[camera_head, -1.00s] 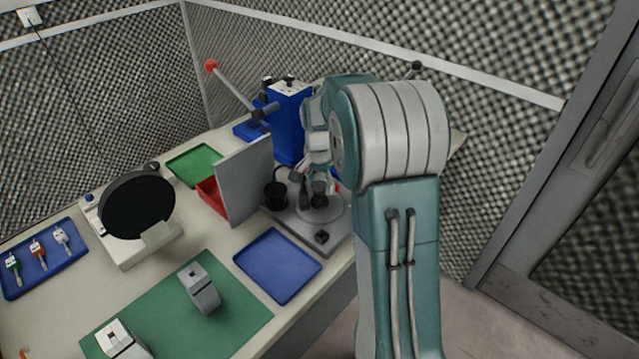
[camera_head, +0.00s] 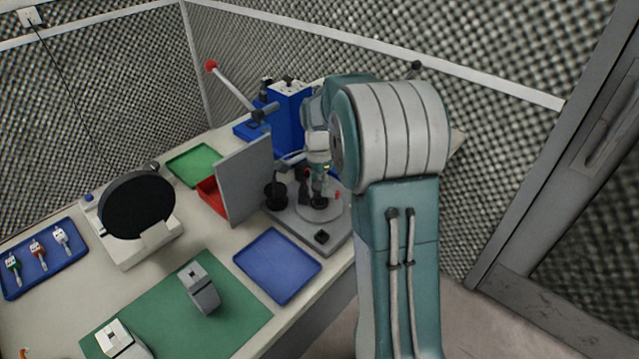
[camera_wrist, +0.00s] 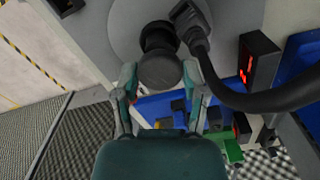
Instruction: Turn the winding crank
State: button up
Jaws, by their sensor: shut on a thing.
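The winding crank is on a grey machine base (camera_head: 290,228) at the table's right edge. It looks like a round grey disc (camera_wrist: 128,25) with a black knob (camera_wrist: 160,70) standing on it. My gripper (camera_wrist: 160,74) is shut on the black knob, one finger on each side. In the head view my gripper (camera_head: 318,190) is small and partly hidden by my arm, over the disc.
A black spool-like part (camera_head: 275,195) and an upright grey panel (camera_head: 245,180) stand left of the disc. A blue box (camera_head: 287,125) is behind. A thick black cable (camera_wrist: 240,100) curves beside my gripper. An empty blue tray (camera_head: 277,265) lies in front.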

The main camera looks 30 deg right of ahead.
jog(key=shift+w+r+m, duration=0.1)
jog(key=shift+m, duration=1.2)
jog(key=shift+w+r+m, duration=0.1)
jog(key=shift+m, duration=8.2)
jog(key=shift+m, duration=0.6)
jog(key=o, duration=1.1)
jog(key=shift+f, duration=0.1)
jog(key=shift+o, duration=0.2)
jog(key=shift+s, duration=0.1)
